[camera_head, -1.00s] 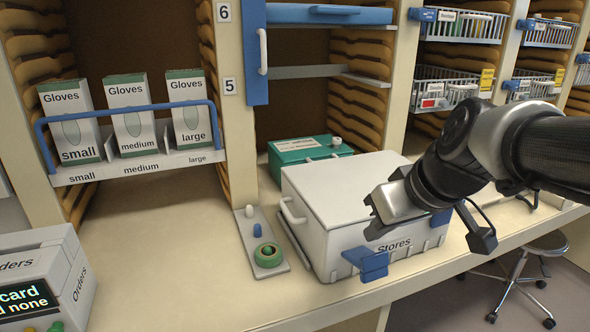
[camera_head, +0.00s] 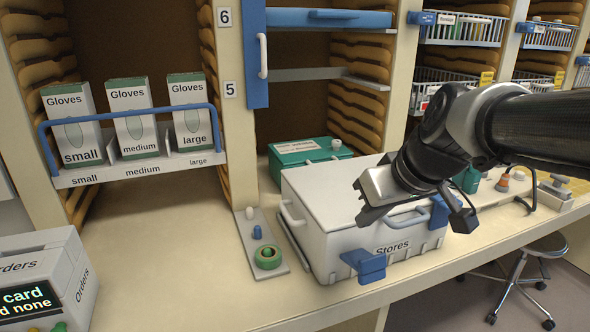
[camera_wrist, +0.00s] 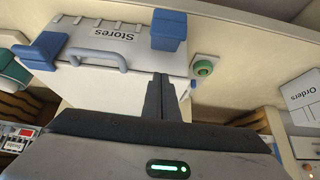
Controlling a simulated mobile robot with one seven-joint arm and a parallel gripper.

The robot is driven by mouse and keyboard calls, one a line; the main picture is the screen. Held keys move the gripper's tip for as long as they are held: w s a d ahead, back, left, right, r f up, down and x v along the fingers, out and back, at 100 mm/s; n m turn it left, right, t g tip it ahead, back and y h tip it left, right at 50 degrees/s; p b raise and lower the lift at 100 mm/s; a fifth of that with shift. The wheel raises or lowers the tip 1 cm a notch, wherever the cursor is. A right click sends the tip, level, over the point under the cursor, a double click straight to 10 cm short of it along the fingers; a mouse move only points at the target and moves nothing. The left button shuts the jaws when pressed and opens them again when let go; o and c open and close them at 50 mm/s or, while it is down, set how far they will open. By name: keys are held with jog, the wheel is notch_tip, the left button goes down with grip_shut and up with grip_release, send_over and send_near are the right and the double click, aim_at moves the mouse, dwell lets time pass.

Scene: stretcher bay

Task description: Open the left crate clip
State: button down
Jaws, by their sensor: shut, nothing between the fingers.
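The white crate (camera_head: 330,240) labelled Stores stands on the counter with its lid (camera_head: 335,185) down. The left blue clip (camera_head: 366,264) juts outward from the lower front, below the lid edge. The right blue clip (camera_head: 440,211) sits higher, upright against the front at the lid edge. In the wrist view, which is turned over, the left clip (camera_wrist: 168,30) is near the top middle and the right clip (camera_wrist: 44,50) is at left. My gripper (camera_head: 368,217) is above the crate's front, apart from the left clip. Its fingers (camera_wrist: 160,90) are together and empty.
A grey handle (camera_head: 408,220) spans the crate front between the clips.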

jog(key=s+d+r, duration=0.1)
jog(key=s+d, duration=0.2)
jog(key=s, duration=0.6)
jog(key=shift+r+p, duration=0.3)
jog(key=shift+r, duration=0.05)
jog(key=shift+s+a, duration=0.1)
